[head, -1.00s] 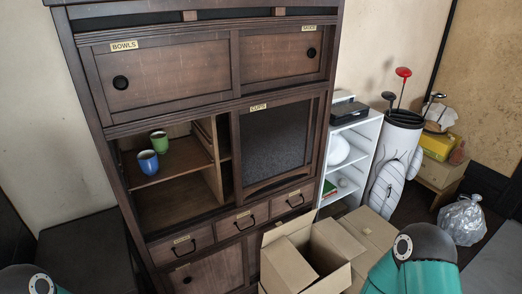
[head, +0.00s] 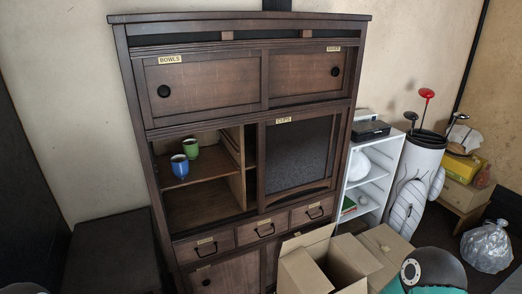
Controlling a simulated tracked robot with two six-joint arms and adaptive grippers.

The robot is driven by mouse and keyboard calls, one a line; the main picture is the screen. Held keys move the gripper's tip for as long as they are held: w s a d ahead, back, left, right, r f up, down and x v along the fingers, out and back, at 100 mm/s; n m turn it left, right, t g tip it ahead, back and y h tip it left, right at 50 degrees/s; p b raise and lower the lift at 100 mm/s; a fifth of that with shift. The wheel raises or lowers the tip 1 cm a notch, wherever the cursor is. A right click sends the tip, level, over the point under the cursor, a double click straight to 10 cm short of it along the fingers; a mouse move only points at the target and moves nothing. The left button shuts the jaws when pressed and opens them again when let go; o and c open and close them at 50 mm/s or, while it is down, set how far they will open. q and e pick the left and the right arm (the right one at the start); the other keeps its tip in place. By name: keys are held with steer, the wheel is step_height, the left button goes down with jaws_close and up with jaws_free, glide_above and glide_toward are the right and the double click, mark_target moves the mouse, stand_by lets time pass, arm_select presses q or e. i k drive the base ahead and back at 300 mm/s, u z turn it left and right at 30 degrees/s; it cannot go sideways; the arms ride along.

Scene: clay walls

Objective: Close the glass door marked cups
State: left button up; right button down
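The glass door marked cups (head: 298,155) is a dark wood-framed pane in the right half of the cabinet's middle section, with its label on the top rail. The left half of that section is open. Inside, a blue cup (head: 180,166) and a green cup (head: 190,148) stand on the wooden shelf (head: 205,165). Parts of my arms show at the bottom left edge and the bottom right. Neither gripper is in view.
An open cardboard box (head: 305,272) stands in front of the cabinet's lower right. A white shelf unit (head: 372,178) and a golf bag (head: 418,165) stand to the right. A dark low surface (head: 110,255) lies at left.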

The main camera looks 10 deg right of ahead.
mark_target(294, 152)
steer(key=i, duration=0.85)
steer(key=z, duration=0.05)
